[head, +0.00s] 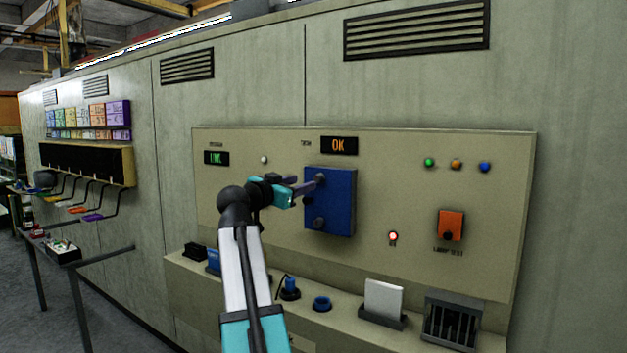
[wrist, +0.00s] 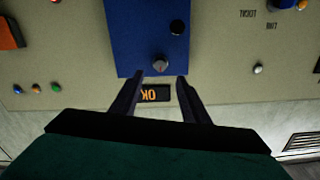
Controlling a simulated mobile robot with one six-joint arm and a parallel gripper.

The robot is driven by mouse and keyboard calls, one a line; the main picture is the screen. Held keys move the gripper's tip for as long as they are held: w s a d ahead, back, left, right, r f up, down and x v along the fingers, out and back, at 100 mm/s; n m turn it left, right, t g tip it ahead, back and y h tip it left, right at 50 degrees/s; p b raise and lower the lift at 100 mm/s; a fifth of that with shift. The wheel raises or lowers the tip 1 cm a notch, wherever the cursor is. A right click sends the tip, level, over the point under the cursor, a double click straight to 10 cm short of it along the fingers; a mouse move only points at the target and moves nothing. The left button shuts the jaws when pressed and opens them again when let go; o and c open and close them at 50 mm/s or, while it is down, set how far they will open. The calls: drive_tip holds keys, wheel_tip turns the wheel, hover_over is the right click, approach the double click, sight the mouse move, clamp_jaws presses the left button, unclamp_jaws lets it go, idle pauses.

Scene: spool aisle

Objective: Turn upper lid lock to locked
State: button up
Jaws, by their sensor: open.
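The blue lid (head: 342,205) is mounted on the beige panel, with an upper lock knob (head: 321,179) and a lower knob (head: 319,222) on its left part. My gripper (head: 306,187) is at the lid's upper left, close to the upper knob. In the upside-down wrist view, the grey upper knob (wrist: 161,63) with a small reddish mark appears between and just beyond the open fingertips (wrist: 160,77). The fingers look apart from it and hold nothing. The dark lower knob (wrist: 177,27) is farther up that picture. I cannot read the lock's position.
An orange OK display (head: 339,145) is above the lid. To the right are indicator lamps (head: 456,164) and an orange lamp-test unit (head: 451,225). The ledge below holds a blue ring (head: 321,303), a white card (head: 384,299) and a dark slotted holder (head: 451,323).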

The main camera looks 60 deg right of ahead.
sight(316, 179)
drive_tip(key=d, duration=0.7)
drive_tip(key=shift+d+p, duration=0.2)
drive_tip(key=shift+p, duration=0.2)
drive_tip(key=c, duration=0.9)
drive_tip(key=shift+d, duration=0.1)
clamp_jaws()
drive_tip(key=shift+c, duration=0.8)
unclamp_jaws()
